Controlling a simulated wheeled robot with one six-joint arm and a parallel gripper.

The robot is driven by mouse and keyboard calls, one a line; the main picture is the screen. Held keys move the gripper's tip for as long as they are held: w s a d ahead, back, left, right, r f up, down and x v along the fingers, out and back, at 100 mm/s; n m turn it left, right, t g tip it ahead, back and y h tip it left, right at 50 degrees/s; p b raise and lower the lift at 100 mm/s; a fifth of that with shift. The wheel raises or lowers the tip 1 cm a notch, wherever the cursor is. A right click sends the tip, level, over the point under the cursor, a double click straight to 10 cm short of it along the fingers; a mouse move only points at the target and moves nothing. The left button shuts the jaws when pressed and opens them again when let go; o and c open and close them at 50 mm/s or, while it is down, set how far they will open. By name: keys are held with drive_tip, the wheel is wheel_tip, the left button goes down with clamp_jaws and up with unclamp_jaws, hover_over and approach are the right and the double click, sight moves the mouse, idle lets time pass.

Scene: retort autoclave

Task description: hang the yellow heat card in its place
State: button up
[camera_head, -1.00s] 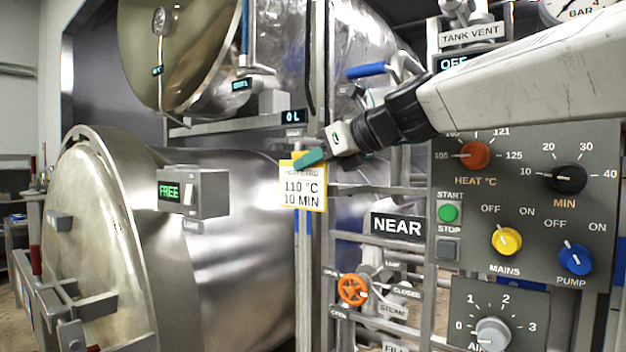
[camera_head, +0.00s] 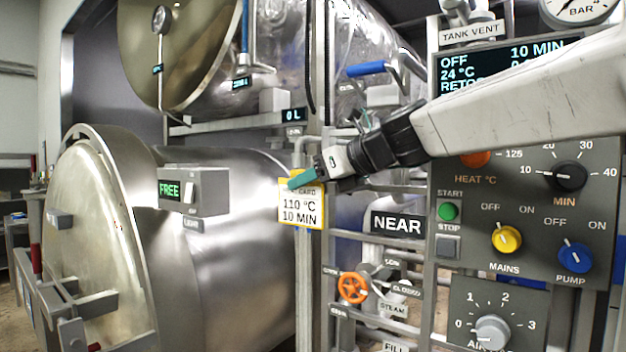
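The yellow-edged heat card (camera_head: 301,213) reads "110 °C" and "10 MIN". It hangs upright in front of a vertical grey post, left of the NEAR sign. My gripper (camera_head: 304,180) reaches in from the right, with its green fingertip across the card's top edge. The fingertip covers part of the card's heading. The gripper seems closed on the top of the card, but the far finger is hidden. I cannot tell whether the card touches the post or a hook behind it.
The control panel (camera_head: 522,200) with its knobs stands at the right, partly behind my arm. Pipes and an orange valve wheel (camera_head: 353,288) lie below the gripper. The large retort vessel (camera_head: 245,240) with a FREE box (camera_head: 195,191) is at the left.

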drive_tip(key=shift+r, duration=0.1)
drive_tip(key=v, duration=0.7)
drive_tip(key=shift+d, duration=0.45)
drive_tip(key=shift+s, duration=0.1)
